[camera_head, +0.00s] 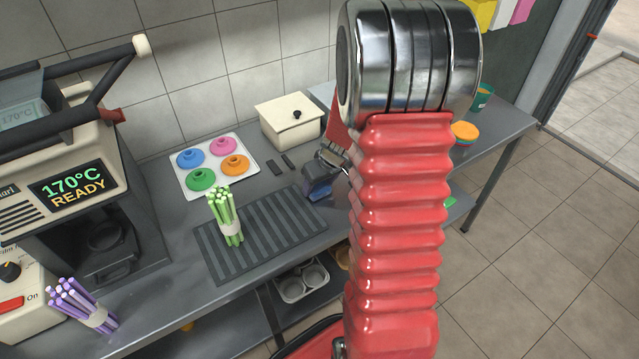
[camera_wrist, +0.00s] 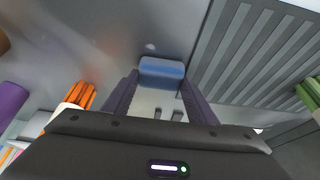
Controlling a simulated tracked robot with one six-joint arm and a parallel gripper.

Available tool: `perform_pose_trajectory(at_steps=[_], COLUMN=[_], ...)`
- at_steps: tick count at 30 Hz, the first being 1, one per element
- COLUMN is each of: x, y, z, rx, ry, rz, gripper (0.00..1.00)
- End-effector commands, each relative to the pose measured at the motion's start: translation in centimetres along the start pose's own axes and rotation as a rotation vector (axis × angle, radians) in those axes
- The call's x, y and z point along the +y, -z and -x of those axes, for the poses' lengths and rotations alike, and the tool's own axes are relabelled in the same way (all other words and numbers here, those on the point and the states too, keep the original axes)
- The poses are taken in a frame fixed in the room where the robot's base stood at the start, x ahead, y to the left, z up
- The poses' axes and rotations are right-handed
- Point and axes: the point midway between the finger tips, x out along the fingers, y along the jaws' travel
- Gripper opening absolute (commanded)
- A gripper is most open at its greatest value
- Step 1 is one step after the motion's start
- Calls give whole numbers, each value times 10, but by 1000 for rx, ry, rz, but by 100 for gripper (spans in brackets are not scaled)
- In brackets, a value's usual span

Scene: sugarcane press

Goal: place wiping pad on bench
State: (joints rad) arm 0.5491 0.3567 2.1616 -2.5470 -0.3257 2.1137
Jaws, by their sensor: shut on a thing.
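My gripper (camera_head: 318,180) is low over the grey metal bench (camera_head: 180,275), at the right end of the dark ribbed mat. It is shut on a small blue wiping pad (camera_wrist: 162,70), which shows between the fingertips (camera_wrist: 160,88) in the wrist view. In the head view only a little blue of the pad (camera_head: 320,194) shows under the gripper. The bench surface (camera_wrist: 130,30) lies bare just beyond the pad in the wrist view. I cannot tell whether the pad touches the bench.
The ribbed mat (camera_head: 215,262) bears a green bundle of sticks (camera_head: 224,215). Behind are a white tray (camera_head: 247,165) with coloured lids and a cream box (camera_head: 290,120). A machine (camera_head: 60,150) and a purple bundle (camera_head: 82,304) stand left. An orange bundle (camera_wrist: 80,97) shows in the wrist view.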

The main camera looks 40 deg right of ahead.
Motion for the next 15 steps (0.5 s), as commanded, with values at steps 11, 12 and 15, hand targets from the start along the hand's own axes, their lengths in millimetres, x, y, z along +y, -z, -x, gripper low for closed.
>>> perform_pose_trajectory(at_steps=[11,12,15], x=[0,0,-1], y=[0,0,0], z=[0,0,0], rx=[0,0,0], ry=[1,1,1], rz=[1,1,1], gripper=[71,71,71])
